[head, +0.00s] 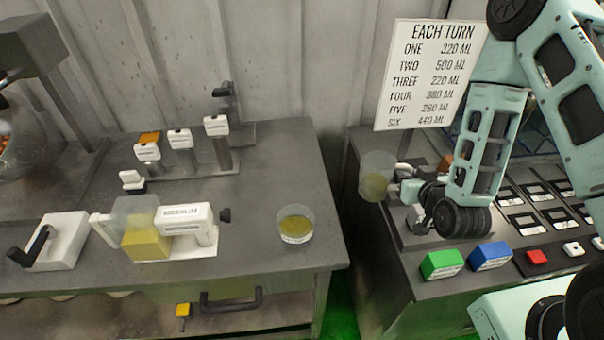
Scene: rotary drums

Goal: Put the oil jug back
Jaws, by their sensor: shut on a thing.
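A clear, round jug (375,163) with yellowish oil in its lower part is held upright at the left edge of the right counter. My gripper (394,188) is to its right and shut on it; the fingertips are small and partly hidden. I cannot tell whether the jug's base touches anything.
On the left counter (270,160) stand a round clear dish (295,222) of yellow contents, a white device marked "MEDIUM" (184,215) with a clear yellow-filled box (145,240), and several labelled posts. The right counter holds a green block (441,264), a blue block (489,256) and framed panels. A gap separates the counters.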

